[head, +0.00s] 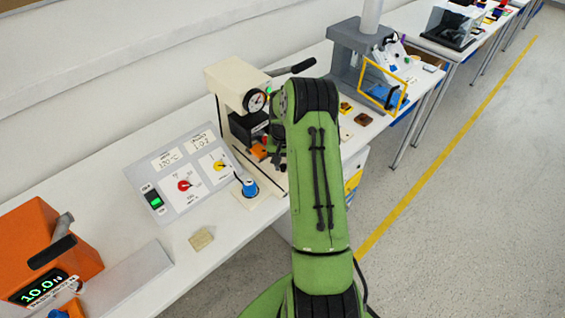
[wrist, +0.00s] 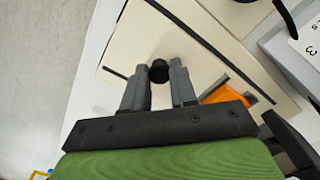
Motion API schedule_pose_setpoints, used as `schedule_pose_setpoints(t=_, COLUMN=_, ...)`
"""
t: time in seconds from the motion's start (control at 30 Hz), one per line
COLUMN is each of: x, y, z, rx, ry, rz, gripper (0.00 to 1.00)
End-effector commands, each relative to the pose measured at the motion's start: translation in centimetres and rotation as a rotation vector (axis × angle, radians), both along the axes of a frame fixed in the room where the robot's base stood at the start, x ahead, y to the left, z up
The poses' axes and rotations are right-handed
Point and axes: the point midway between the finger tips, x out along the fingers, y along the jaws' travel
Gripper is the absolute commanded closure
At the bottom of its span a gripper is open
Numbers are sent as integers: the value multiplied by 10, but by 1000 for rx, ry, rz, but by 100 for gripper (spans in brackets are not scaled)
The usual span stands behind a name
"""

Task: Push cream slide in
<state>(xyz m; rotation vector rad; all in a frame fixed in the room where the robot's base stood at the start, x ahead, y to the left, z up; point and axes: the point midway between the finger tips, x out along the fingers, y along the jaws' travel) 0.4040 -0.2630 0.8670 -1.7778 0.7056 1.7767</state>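In the wrist view, a flat cream piece (wrist: 140,40) with dark edge lines lies under my gripper (wrist: 159,68); it appears to be the cream slide. A round black knob (wrist: 159,71) shows at the fingertips, between the two grey fingers. The fingers stand apart by about the knob's width, and I cannot tell whether they touch it. In the head view my gripper (head: 278,157) is low at the front of the cream machine (head: 233,78). My green arm hides much of that area, and I cannot make out the slide there.
An orange part (wrist: 226,94) is close beside the right finger. A grey panel (head: 178,205) with red and yellow knobs and a blue knob (head: 249,187) stand left of the machine. A black lever (head: 292,67) sticks out above. An orange device (head: 45,240) is further left.

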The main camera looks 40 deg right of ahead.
Motion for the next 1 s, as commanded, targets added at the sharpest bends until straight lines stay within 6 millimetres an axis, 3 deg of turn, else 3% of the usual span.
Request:
schedule_pose_setpoints(t=0.03, x=1, y=0, z=1, rx=-1, ry=-3, rz=1, gripper=65)
schedule_pose_setpoints(t=0.13, x=1, y=0, z=1, rx=-1, ry=-3, rz=1, gripper=50)
schedule_pose_setpoints(t=0.47, x=1, y=0, z=7, rx=-2, ry=-4, rz=1, gripper=50)
schedule_pose_setpoints(t=0.57, x=2, y=0, z=26, rx=-3, ry=-6, rz=1, gripper=50)
schedule_pose_setpoints(t=0.8, x=1, y=-1, z=95, rx=-5, ry=-7, rz=0, gripper=50)
schedule_pose_setpoints(t=1.0, x=1, y=-1, z=142, rx=-3, ry=-6, rz=1, gripper=50)
